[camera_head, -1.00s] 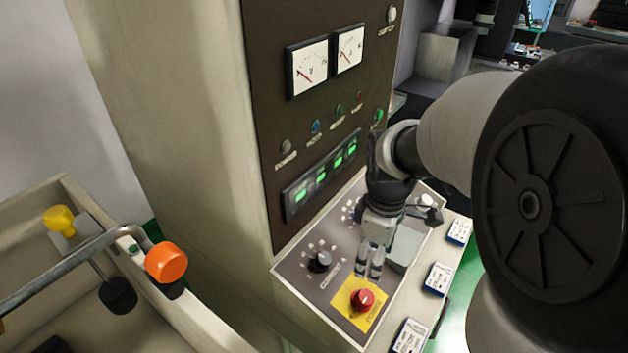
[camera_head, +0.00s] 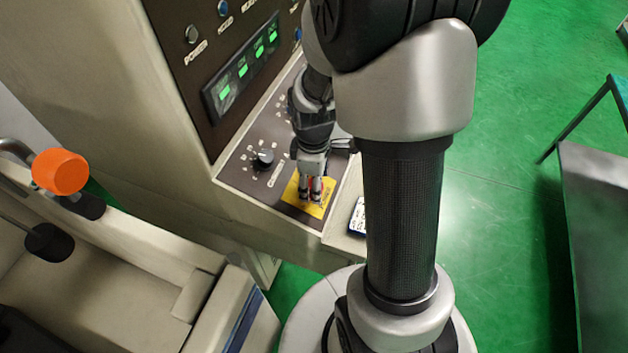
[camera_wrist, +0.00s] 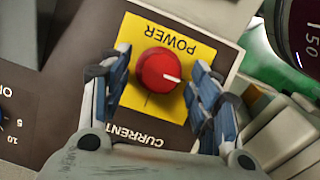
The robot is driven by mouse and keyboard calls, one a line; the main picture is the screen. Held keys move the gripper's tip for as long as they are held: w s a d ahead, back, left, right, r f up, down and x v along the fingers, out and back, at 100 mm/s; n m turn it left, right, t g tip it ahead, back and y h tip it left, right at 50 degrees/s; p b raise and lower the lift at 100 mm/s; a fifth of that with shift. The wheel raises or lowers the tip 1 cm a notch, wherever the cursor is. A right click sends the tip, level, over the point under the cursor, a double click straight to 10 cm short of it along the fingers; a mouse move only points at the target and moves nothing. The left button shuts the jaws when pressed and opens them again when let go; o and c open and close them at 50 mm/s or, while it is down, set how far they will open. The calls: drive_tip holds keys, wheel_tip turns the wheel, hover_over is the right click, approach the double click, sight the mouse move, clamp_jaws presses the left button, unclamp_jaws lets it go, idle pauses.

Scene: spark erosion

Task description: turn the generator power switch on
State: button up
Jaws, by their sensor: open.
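The generator power switch (camera_wrist: 159,70) is a red round knob with a white pointer line on a yellow plate (camera_wrist: 197,48) marked POWER. In the wrist view the line points right and slightly down. My gripper (camera_wrist: 164,75) is open, with one finger on each side of the knob in the picture; I cannot tell whether either finger touches it. In the head view my gripper (camera_head: 311,196) is over the yellow plate (camera_head: 293,192) and hides most of the knob.
A black CURRENT knob (camera_head: 264,157) is left of my gripper on the sloped panel. Green displays (camera_head: 241,66) and lamps are on the upright cabinet behind. Green floor (camera_head: 500,220) is open at the right.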

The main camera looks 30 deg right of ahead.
drive_tip(key=shift+c, duration=0.2)
drive_tip(key=c, duration=1)
drive_tip(key=m+y+p, duration=0.1)
drive_tip(key=m, duration=0.2)
drive_tip(key=shift+w+d+r+g+p, duration=0.1)
drive_tip(key=shift+d+g+p, duration=0.05)
drive_tip(key=shift+g+p, duration=0.2)
drive_tip(key=m, duration=0.2)
drive_tip(key=m+y+p, duration=0.1)
drive_tip(key=m, duration=0.2)
drive_tip(key=shift+d+m+g+y, duration=0.15)
drive_tip(key=shift+m+g+y, duration=0.1)
drive_tip(key=shift+m+y, duration=0.05)
drive_tip(key=m, duration=0.2)
drive_tip(key=m+y, duration=0.1)
drive_tip(key=m, duration=0.1)
drive_tip(key=shift+d+y, duration=0.15)
drive_tip(key=shift+y, duration=0.15)
drive_tip(key=shift+d+f+m+t+y, duration=0.1)
drive_tip(key=shift+m+t+y, duration=0.15)
drive_tip(key=shift+m, duration=0.85)
drive_tip(key=shift+d+f+m+t+y, duration=0.15)
drive_tip(key=shift+m+y, duration=0.2)
drive_tip(key=shift+m, duration=0.75)
drive_tip(key=shift+a, duration=0.15)
